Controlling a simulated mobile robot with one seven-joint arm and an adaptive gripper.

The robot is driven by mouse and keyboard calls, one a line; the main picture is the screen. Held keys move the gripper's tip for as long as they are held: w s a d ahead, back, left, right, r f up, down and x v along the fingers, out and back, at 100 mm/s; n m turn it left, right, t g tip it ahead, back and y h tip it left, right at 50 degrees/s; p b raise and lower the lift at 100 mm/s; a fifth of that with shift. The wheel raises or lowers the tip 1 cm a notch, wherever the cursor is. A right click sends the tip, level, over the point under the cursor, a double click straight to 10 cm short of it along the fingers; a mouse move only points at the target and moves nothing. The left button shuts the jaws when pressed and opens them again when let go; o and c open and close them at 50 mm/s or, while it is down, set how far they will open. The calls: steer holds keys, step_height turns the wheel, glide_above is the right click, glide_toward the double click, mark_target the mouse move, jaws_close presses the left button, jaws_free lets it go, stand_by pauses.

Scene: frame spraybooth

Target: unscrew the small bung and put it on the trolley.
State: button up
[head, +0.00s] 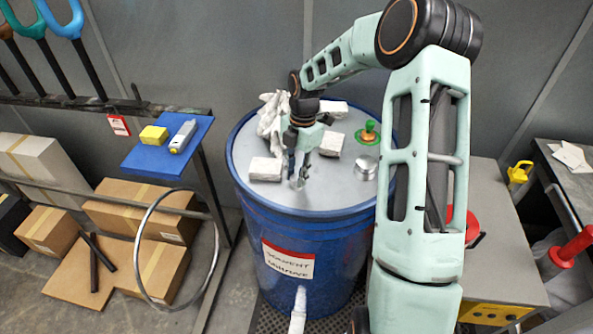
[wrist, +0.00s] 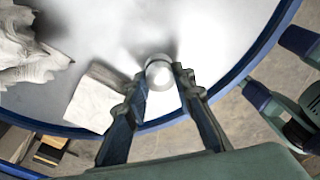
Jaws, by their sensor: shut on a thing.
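My gripper (head: 299,184) points down at the near part of the grey lid of a blue drum (head: 310,245). In the wrist view my gripper (wrist: 164,72) has its fingertips on both sides of a small round silvery bung (wrist: 159,74) and is shut on it. The bung is at the lid, near the rim; I cannot tell whether it is still threaded in. In the head view the fingers mostly hide it. A blue-topped stand (head: 140,160), perhaps the trolley, is left of the drum. It carries a yellow block (head: 153,136) and a grey-and-yellow bottle (head: 183,136).
On the lid are a larger silver cap (head: 365,168), a green-and-orange fitting (head: 368,132), crumpled white cloth (head: 272,115) and pale blocks (head: 265,169). A metal hoop (head: 146,290) leans below the stand. The stand's front part is bare.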

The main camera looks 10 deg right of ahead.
stand_by(0.3)
steer(key=shift+r+n+p, duration=0.15)
steer(key=shift+n+p, duration=0.15)
steer(key=shift+n, duration=0.2)
steer(key=n, duration=0.2)
steer(key=shift+n, duration=0.9)
steer(key=n+h, duration=0.1)
steer(key=n, duration=0.3)
steer(key=shift+n+g, duration=0.3)
steer(key=o, duration=0.8)
steer(key=shift+c, duration=0.2)
